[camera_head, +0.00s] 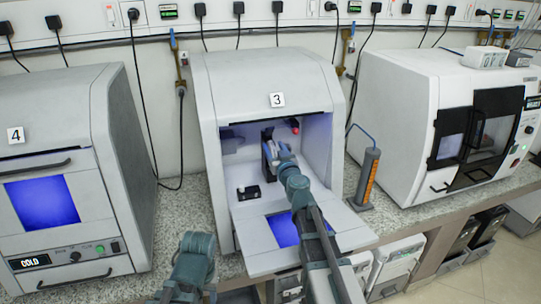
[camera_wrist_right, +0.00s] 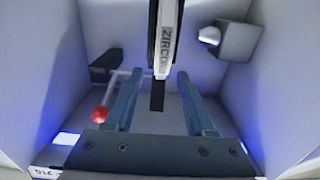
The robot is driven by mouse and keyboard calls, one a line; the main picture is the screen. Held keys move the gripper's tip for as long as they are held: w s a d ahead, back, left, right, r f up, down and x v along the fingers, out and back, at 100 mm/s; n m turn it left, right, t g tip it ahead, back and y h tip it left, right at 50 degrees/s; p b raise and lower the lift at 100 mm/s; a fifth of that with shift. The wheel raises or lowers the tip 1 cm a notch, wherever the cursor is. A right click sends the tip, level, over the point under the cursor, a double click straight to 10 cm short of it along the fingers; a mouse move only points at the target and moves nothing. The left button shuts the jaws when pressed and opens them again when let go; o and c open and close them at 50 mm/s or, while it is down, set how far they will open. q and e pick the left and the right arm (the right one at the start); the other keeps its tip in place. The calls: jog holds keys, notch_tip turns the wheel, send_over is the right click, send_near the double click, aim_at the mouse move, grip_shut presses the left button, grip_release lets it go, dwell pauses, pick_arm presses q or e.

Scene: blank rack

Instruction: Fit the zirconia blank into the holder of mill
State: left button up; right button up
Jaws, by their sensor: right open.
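The zirconia blank (camera_wrist_right: 165,45) shows nearly edge-on in the right wrist view, a pale rim lettered "ZIRCON" beside a dark upright part that I take for the holder (camera_wrist_right: 153,30). I cannot tell how fully it is seated. My right gripper (camera_wrist_right: 160,76) is open, its two blue fingers apart on either side below the blank, with a gap to each. In the head view this gripper (camera_head: 270,152) is inside the open chamber of mill 3 (camera_head: 265,80), hiding most of the blank. My left gripper is not visible; only part of that arm shows at the bottom.
A red ball knob (camera_wrist_right: 99,114) on a pale rod is left of the fingers; the knob also shows in the head view (camera_head: 294,126). A grey block (camera_wrist_right: 237,50) projects at the right. The mill's lowered door (camera_head: 345,232) lies below my arm. A grey cylinder (camera_head: 368,178) stands right.

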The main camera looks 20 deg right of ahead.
jog(key=shift+w, duration=0.95)
jog(key=shift+s, duration=0.1)
grip_shut()
dwell(0.5)
